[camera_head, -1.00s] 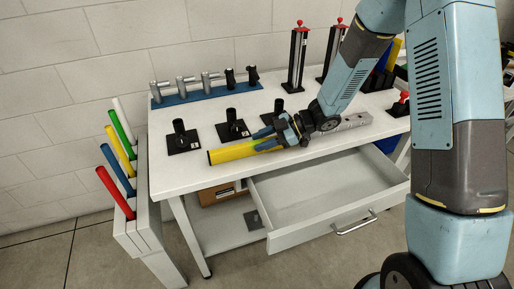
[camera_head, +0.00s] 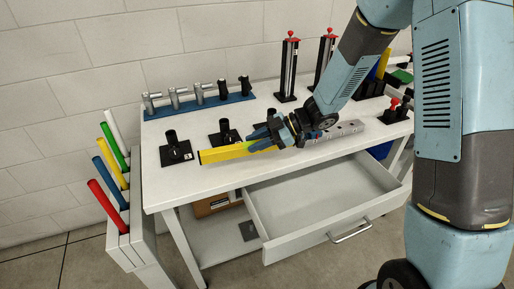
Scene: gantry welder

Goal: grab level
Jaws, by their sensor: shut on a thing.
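The level (camera_head: 225,154) is a yellow bar in the head view, lying along the front part of the white table. My gripper (camera_head: 265,139) is shut on its right part, and the fingers hide some of it. The level's left end reaches out past the fingers toward the table's left front. I cannot tell whether it touches the tabletop or is slightly above it.
The white table (camera_head: 180,190) has an open, empty drawer (camera_head: 320,195) below my arm. Black stands (camera_head: 175,150) sit behind the level. A blue rack (camera_head: 205,107) holds several metal parts. Coloured rods (camera_head: 108,196) stand in a holder at the left. A grey block (camera_head: 345,128) lies right of my gripper.

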